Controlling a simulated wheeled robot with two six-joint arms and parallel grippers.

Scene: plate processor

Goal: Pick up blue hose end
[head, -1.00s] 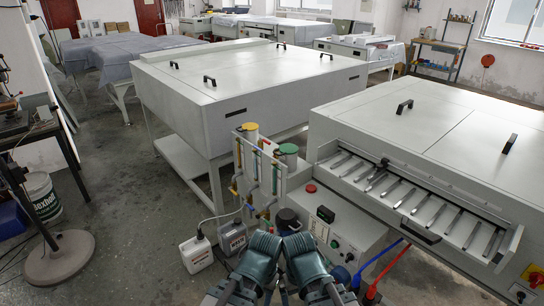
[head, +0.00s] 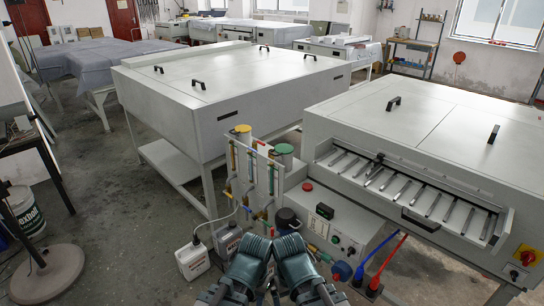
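A blue hose (head: 377,256) hangs from the front of the right-hand plate processor (head: 405,170) and runs down and left in the head view. Its lower end (head: 358,279) sits at a dark fitting low in front of the machine, beside the matching end of a red hose (head: 388,263). I cannot tell whether the ends lie on the floor or rest on something. My two dark teal arms are folded together at the bottom centre, left of the hose ends and apart from them. I cannot make out either gripper's fingertips.
A control box (head: 335,232) with a red button stands left of the hoses, with a blue round part (head: 341,270) below it. A panel of coloured tubes (head: 257,175) and a white jug (head: 193,260) stand further left. Open floor (head: 125,225) lies at the left.

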